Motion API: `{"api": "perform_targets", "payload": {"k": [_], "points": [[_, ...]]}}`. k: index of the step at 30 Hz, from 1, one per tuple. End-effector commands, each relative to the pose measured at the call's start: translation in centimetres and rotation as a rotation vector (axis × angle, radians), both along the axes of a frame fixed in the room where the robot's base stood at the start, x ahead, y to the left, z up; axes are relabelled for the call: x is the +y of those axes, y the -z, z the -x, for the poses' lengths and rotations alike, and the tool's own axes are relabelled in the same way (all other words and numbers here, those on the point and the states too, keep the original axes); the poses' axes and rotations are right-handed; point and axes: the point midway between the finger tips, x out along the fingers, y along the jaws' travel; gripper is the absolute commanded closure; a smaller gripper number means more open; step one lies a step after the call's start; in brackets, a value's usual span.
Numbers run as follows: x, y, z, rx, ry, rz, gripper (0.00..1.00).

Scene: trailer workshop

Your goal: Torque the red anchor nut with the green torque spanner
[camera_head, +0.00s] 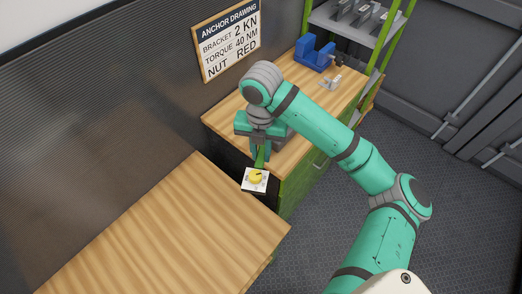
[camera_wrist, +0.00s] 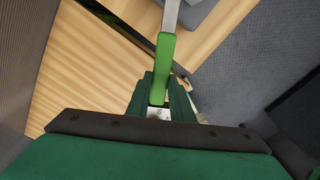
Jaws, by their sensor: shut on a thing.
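My gripper (camera_head: 260,150) points down near the front end of the wooden workbench in the head view. It is shut on the green handle of the torque spanner (camera_head: 262,160). In the wrist view the spanner's green handle (camera_wrist: 165,62) lies between the gripper's fingers (camera_wrist: 161,96), and its grey shaft runs out to the top edge. A white square plate with a yellow round piece (camera_head: 256,178) shows just below the gripper; I cannot tell whether it touches the spanner. The red anchor nut is not visible in either view.
A wooden tabletop (camera_head: 170,235) fills the lower left, with a dark gap before the workbench (camera_head: 297,85). A blue vise (camera_head: 315,55) and a small pale part (camera_head: 330,82) stand on the workbench. A wall sign (camera_head: 231,40) reads bracket 2 kN, torque 40 Nm, nut red. Floor is clear at right.

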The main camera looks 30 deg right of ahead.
Motion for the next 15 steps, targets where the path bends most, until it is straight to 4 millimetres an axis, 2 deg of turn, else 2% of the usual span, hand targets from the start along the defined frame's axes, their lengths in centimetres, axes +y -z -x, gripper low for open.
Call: {"api": "perform_targets", "payload": {"k": [15], "points": [[0.0, 1.3, 0.0, -0.001, 0.000, -0.001, 1.00]]}}
